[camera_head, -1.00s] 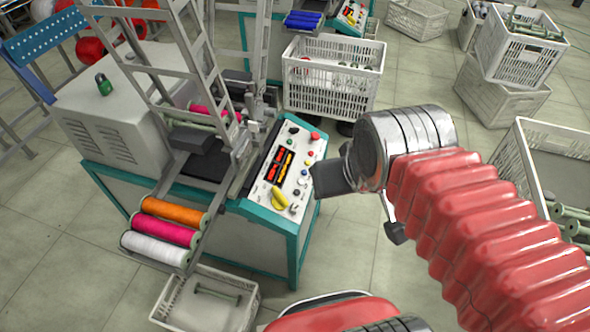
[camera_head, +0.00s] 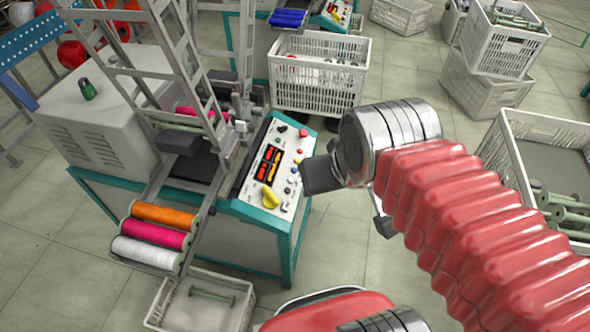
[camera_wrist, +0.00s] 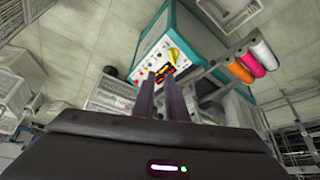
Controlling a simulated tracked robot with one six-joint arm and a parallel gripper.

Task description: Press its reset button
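The winding machine (camera_head: 235,236) stands left of centre, with three thread spools, orange, pink and white, on its front rack. Its white sloped control panel (camera_head: 273,166) carries lit red-orange displays, a red button (camera_head: 303,133), a blue button (camera_head: 293,169), a yellow knob (camera_head: 268,197) and other small controls. I cannot read which one is the reset button. My gripper (camera_head: 306,178) is beside the panel's right edge in the head view. In the wrist view my gripper (camera_wrist: 159,76) shows two dark fingers with a narrow gap, empty, pointing toward the panel (camera_wrist: 165,57).
A white crate (camera_head: 320,76) stands behind the machine. Stacked crates (camera_head: 484,84) and a crate with green bobbins (camera_head: 545,130) are at right. A low crate (camera_head: 199,303) sits at the machine's front. Upright metal frames rise left of the panel. The floor right of the machine is clear.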

